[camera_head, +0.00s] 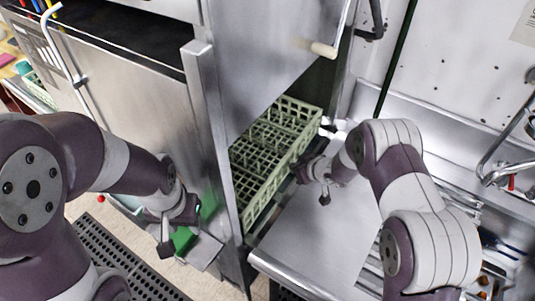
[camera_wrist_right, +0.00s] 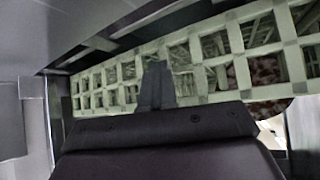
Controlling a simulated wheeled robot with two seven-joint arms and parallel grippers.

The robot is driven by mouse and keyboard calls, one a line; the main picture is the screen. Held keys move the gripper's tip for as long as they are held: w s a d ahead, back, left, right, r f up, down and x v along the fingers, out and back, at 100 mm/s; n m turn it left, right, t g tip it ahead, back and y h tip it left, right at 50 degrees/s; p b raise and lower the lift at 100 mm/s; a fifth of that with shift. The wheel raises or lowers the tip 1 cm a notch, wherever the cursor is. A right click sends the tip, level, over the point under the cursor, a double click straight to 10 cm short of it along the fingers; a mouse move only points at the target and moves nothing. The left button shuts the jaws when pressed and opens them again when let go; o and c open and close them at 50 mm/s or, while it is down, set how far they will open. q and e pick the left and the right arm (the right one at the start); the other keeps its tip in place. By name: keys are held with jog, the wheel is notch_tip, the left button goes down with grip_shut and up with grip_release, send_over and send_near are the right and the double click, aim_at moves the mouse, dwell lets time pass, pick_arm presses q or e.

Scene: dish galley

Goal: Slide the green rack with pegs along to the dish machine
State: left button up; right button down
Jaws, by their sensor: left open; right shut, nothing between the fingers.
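The green rack with pegs (camera_head: 283,176) sits in the opening of the steel dish machine (camera_head: 205,110), its near right side wall beside the metal table. The door panel (camera_head: 265,50) partly hides its far left part. My right gripper (camera_head: 301,174) is shut and empty, close against the rack's right side wall; whether it touches is unclear. In the right wrist view the rack's lattice wall (camera_wrist_right: 205,70) runs across just beyond the shut fingers (camera_wrist_right: 155,85). My left gripper (camera_head: 190,212) is open and empty, low in front of the machine, away from the rack.
The steel table (camera_head: 310,235) right of the rack is bare in its middle. Utensils (camera_head: 505,245) lie at its right side, below a faucet (camera_head: 500,165). A door handle (camera_head: 325,48) hangs above the rack. A dark floor grate (camera_head: 120,260) lies at the lower left.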

jog(key=w+a, duration=0.2)
jog(key=a, duration=0.1)
jog(key=w+a, duration=0.1)
jog(key=shift+a+r, duration=0.1)
jog(key=shift+a, duration=0.3)
jog(key=s+d+r+p, duration=0.6)
jog(key=d+p, duration=0.3)
jog(key=d, duration=0.2)
jog(key=shift+s+r, duration=0.4)
jog(key=shift+s, duration=0.1)
